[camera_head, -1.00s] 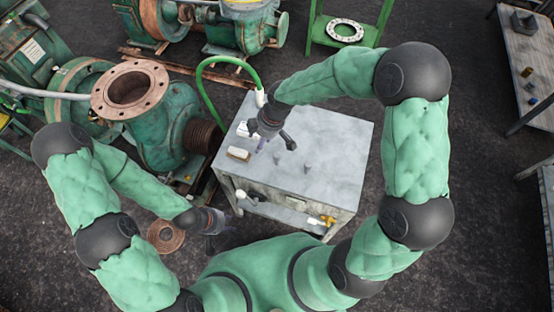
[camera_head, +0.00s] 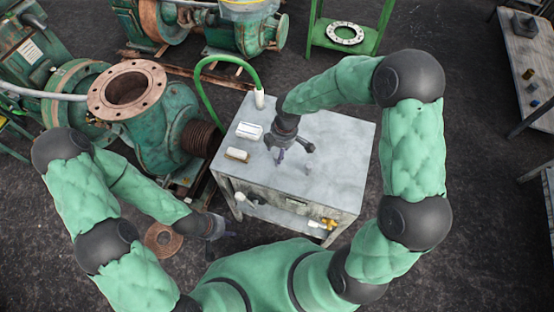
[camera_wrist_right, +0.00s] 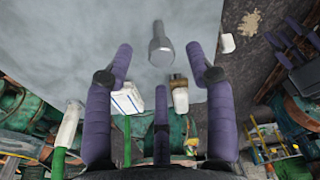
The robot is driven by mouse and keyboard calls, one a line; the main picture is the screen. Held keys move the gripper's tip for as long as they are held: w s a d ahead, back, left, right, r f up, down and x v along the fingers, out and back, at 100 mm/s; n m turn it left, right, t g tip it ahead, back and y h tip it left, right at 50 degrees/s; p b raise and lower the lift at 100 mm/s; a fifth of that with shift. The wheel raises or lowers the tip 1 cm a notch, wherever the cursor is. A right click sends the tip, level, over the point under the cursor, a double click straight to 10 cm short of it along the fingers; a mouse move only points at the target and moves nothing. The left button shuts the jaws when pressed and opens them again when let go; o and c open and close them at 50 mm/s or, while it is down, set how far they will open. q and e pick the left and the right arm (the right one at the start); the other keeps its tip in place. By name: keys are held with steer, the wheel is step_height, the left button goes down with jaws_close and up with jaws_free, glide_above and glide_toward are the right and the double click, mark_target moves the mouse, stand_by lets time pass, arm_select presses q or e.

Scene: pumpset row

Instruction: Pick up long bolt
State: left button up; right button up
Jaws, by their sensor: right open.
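A grey metal bolt with a wide head (camera_wrist_right: 160,45) shows on the grey table top in the right wrist view, just beyond the fingertips. In the head view a small grey bolt (camera_head: 307,167) shows beside my right gripper (camera_head: 292,152); I cannot tell whether it is the same one. My right gripper's purple fingers (camera_wrist_right: 160,75) are spread and empty, above the table and apart from the bolt. My left gripper (camera_head: 216,228) hangs low, left of the table; its fingers are too small and dark to read.
A green pump (camera_head: 165,125) and a green hose (camera_head: 205,92) stand to the left. The table's right side is clear.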

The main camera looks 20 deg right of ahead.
mark_target(277, 155)
steer(key=f, duration=0.2)
steer(key=f+b, duration=0.1)
steer(key=f, duration=0.1)
steer(key=shift+w+a, duration=0.1)
steer(key=shift+a, duration=0.3)
steer(key=shift+r, duration=0.1)
jaws_close()
